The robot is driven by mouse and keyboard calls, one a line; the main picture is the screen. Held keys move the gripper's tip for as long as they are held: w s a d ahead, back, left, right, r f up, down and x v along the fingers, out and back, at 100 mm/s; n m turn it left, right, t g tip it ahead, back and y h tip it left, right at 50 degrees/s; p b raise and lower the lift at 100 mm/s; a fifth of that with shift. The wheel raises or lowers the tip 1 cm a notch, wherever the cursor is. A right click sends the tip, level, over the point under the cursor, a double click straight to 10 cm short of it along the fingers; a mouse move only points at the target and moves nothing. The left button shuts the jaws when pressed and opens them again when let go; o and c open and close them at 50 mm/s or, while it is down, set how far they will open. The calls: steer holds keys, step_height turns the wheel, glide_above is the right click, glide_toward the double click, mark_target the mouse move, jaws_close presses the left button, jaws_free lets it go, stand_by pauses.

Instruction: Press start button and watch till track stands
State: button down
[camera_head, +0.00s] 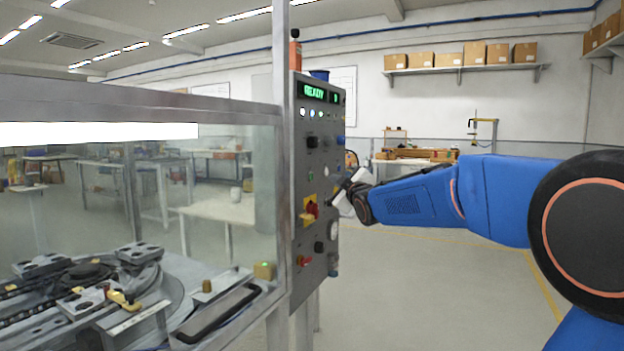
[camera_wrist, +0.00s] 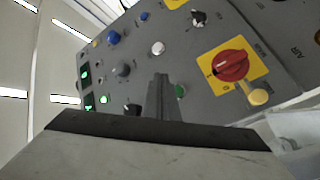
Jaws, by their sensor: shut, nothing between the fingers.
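The grey control panel (camera_head: 320,150) stands upright at the picture's middle. Its display (camera_head: 313,91) reads READY in green. My gripper (camera_head: 340,195) is in front of the panel, beside its middle rows. In the wrist view, my gripper's shut fingers (camera_wrist: 161,88) point at the panel with nothing between them. A green button (camera_wrist: 180,91) sits just right of the fingertips; I cannot tell whether they touch it. The track (camera_head: 90,285) lies behind the clear guard at lower left, with carriers on it.
A red rotary switch on a yellow plate (camera_wrist: 231,65) is right of the green button. The guard frame (camera_head: 281,200) borders the panel's left. The floor (camera_head: 420,290) right of the panel is clear.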

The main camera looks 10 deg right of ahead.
mark_target(311, 177)
steer(key=shift+w+a, duration=0.7)
steer(key=shift+a, duration=0.25)
steer(key=shift+w+a, duration=0.65)
steer(key=shift+a, duration=0.25)
steer(key=shift+a, duration=0.1)
stand_by(0.7)
steer(key=shift+w+a, duration=0.25)
